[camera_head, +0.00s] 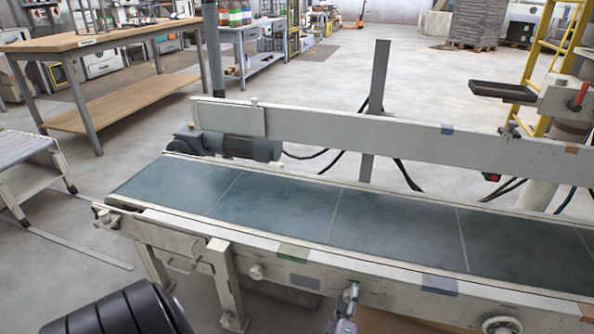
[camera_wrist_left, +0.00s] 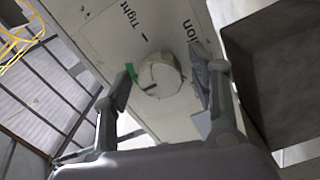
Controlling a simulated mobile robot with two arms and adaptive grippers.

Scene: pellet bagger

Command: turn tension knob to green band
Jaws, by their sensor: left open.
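The tension knob (camera_wrist_left: 158,76) is a pale round knob with a dark pointer mark, in the left wrist view on a pale panel lettered "Tight" and partly visible "…ion". A green band (camera_wrist_left: 131,72) shows at its left edge; the pointer mark looks turned toward the left, but its exact alignment is hard to tell. My left gripper (camera_wrist_left: 161,66) is open, its fingers on either side of the knob; I cannot tell whether they touch it. In the head view I cannot pick out this knob with certainty.
A conveyor with a green belt (camera_head: 300,212) crosses the head view, with a long pale side rail (camera_head: 380,139) behind it. A dark box-like part (camera_wrist_left: 277,75) stands close to the right of my left gripper. A wooden workbench (camera_head: 110,36) stands at the back left. Open floor lies beyond.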

